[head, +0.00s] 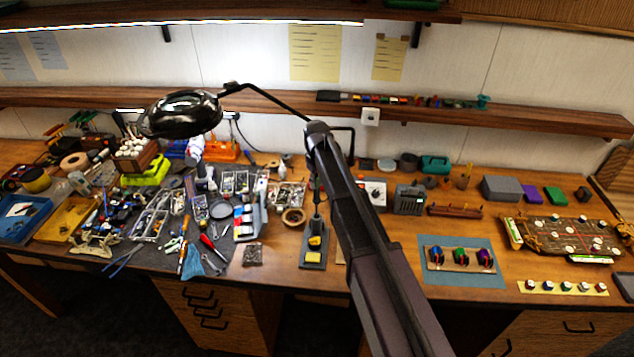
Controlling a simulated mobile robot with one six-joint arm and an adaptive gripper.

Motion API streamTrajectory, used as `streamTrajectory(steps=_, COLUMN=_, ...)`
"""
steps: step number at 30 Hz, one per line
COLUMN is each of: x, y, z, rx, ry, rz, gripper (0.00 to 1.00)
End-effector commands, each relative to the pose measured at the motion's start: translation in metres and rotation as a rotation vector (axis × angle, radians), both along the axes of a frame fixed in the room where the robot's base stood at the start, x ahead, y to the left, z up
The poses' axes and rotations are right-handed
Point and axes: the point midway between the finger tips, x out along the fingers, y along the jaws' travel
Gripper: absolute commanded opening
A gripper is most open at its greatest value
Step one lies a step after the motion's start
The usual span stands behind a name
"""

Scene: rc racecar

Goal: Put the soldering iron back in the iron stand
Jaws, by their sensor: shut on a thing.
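The iron stand (313,264) is a dark base near the desk's front edge, left of my arm, with a yellow sponge on it. A slim dark upright shape, apparently the soldering iron (316,203), shows above the stand, close beside my arm's edge. My gripper (315,172) is at the far end of my arm, above the stand, and appears shut on the iron. My arm hides much of the gripper, and its fingertips are too small to make out. I cannot tell whether the iron's tip touches the stand.
A tape roll (293,217) lies left of the stand. Many tools and part trays crowd the grey mat (140,258). A lamp (183,114) hangs over the left side. A white box with a knob (374,193) and a blue mat (461,277) with coils are at the right.

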Motion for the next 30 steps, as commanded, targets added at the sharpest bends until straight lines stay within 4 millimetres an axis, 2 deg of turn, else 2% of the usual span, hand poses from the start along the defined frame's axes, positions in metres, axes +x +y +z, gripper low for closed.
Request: streamTrajectory(steps=30, x=0.0, y=0.0, z=-0.023, rx=0.0, ry=0.0, rz=0.0, gripper=0.0)
